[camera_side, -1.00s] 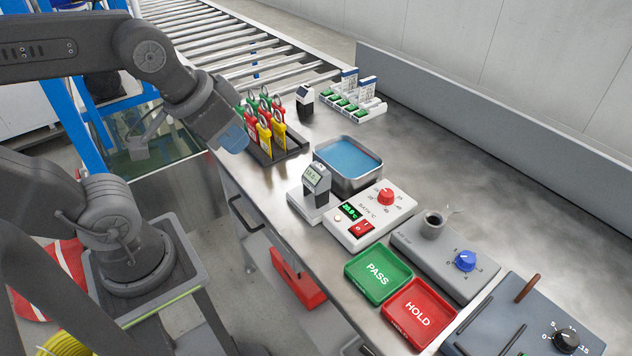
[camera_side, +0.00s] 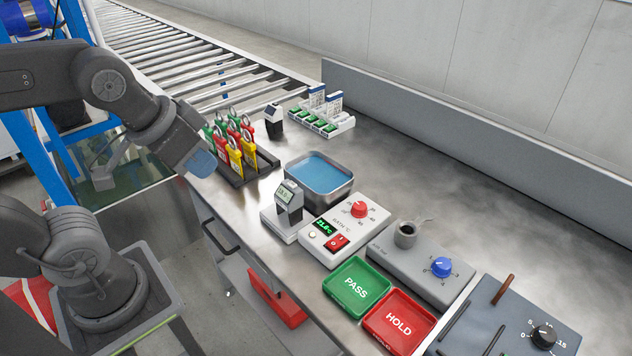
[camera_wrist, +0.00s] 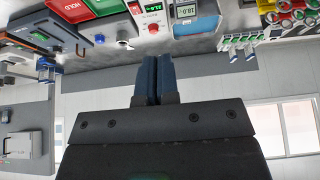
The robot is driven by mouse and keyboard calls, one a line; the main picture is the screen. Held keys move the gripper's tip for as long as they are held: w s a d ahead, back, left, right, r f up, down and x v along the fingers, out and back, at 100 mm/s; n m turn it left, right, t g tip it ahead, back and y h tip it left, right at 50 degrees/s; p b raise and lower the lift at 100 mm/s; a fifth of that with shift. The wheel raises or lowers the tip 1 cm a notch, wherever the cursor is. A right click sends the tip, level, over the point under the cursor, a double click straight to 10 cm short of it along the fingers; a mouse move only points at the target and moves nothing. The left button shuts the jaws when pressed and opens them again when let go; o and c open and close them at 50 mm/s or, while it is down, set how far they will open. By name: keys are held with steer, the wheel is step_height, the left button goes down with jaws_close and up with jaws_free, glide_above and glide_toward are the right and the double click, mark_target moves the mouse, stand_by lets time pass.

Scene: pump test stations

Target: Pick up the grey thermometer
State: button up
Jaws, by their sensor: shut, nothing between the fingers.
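The grey thermometer (camera_side: 289,196) stands upright with a small display on a pale grey stand (camera_side: 277,225), in front of the blue-filled bath in the side view. Its display also shows at the top of the wrist view (camera_wrist: 186,11), upside down. My gripper (camera_side: 202,164) is left of the thermometer and apart from it, near the table's left edge beside the padlock rack. Its blue fingers are together and hold nothing, as the wrist view (camera_wrist: 159,75) shows.
A rack of red, yellow and green padlocks (camera_side: 234,145) stands between my gripper and the thermometer. Behind the thermometer is the bath (camera_side: 322,177); right of it are a control box (camera_side: 345,231), PASS tray (camera_side: 357,288) and HOLD tray (camera_side: 399,321). The table's back right is clear.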

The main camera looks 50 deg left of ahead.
steer(key=o, duration=1.4)
steer(key=shift+c, duration=0.2)
steer(key=m+g, duration=0.6)
steer(key=m, duration=1.2)
glide_above(288, 189)
step_height(288, 189, down, 9)
steer(key=shift+w+f, duration=0.35)
steer(key=shift+f, duration=0.15)
step_height(288, 189, down, 8)
steer(key=shift+r, duration=0.25)
steer(key=shift+s+f, duration=0.2)
steer(key=shift+f, duration=1.15)
steer(key=shift+s+f, duration=0.15)
steer(key=shift+f, duration=1.2)
